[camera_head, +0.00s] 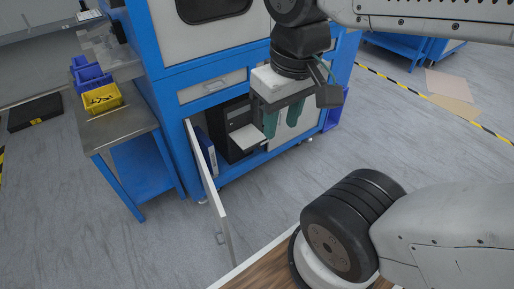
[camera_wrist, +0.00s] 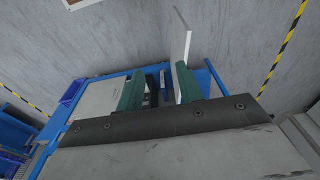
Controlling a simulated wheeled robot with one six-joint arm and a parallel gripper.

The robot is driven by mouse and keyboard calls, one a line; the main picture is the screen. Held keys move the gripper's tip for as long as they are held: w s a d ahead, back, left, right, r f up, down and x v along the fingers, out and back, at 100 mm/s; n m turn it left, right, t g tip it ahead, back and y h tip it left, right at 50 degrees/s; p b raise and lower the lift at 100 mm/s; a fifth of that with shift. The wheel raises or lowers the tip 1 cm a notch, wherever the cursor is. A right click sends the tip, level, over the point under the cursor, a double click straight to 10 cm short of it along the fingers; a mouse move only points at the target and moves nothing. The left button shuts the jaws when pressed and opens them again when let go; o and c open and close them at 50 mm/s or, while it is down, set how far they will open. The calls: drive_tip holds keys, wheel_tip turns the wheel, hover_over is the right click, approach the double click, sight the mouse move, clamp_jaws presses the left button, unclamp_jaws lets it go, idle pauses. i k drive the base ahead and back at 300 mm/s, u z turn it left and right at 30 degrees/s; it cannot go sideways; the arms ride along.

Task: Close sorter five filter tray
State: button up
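The sorter is a blue-framed machine with pale panels (camera_head: 165,73). A low compartment in it stands open, its pale door (camera_head: 209,184) swung out toward me. Inside is a black unit (camera_head: 236,115) with a flat light-grey tray (camera_head: 247,137) sticking out of its front. I cannot read a number on the sorter. My gripper (camera_head: 282,128) has green fingers spread apart, with nothing seen between them. It hangs in front of the machine, to the right of the tray in the picture. In the wrist view the spread fingers (camera_wrist: 158,76) also show; the tray cannot be made out there.
A metal side table (camera_head: 118,127) with a yellow bin (camera_head: 102,98) and blue bins (camera_head: 90,77) stands left of the machine. A blue binder (camera_head: 207,150) stands inside the compartment. A wooden surface (camera_head: 262,270) lies near me. The grey floor between is clear.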

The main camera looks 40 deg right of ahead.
sight(248, 138)
drive_tip(key=k, duration=0.55)
drive_tip(key=z, duration=0.7)
drive_tip(key=i, duration=0.95)
drive_tip(key=u, duration=0.65)
